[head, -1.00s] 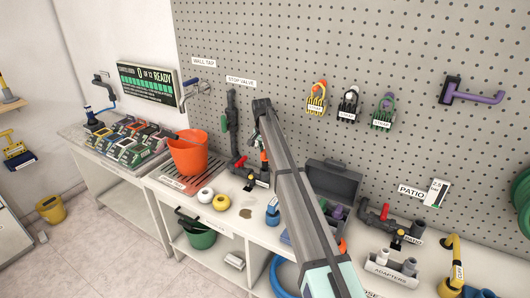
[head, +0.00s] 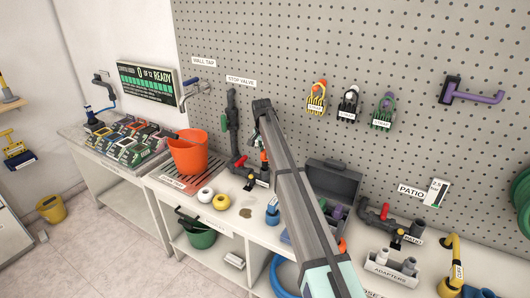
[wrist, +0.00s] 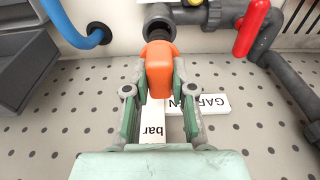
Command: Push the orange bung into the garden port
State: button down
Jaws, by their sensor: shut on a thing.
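The orange bung (wrist: 159,66) is held between the two fingers of my gripper (wrist: 160,78), which is shut on it. The bung's dark narrow end points at the round mouth of the grey garden port (wrist: 158,14) at the top of the wrist view. The end overlaps the mouth, and I cannot tell how deep it sits. In the head view the bung shows as a small orange patch (head: 264,156) beside my arm, above the bench. My arm hides part of it there. A white label reading "GAR…N" (wrist: 205,103) lies behind the gripper.
A red valve handle (wrist: 250,28) stands on the pipe right of the port. A blue hose (wrist: 70,25) and a dark grey box (wrist: 22,65) are at the left. In the head view an orange bucket (head: 187,154) stands left of the port.

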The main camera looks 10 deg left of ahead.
aim_at(265, 161)
jog(key=shift+f+b, duration=0.65)
jog(key=shift+f, duration=2)
jog(key=c, duration=0.9)
grip_release()
jog(key=shift+r, duration=0.1)
jog(key=shift+s+a+r+p, duration=0.15)
jog(key=shift+r+p, duration=0.45)
jog(key=shift+r, duration=0.65)
jog(key=shift+s+d+r+p, duration=0.15)
jog(key=shift+r+p, duration=0.4)
jog(key=shift+r, duration=0.65)
jog(key=shift+a, duration=0.1)
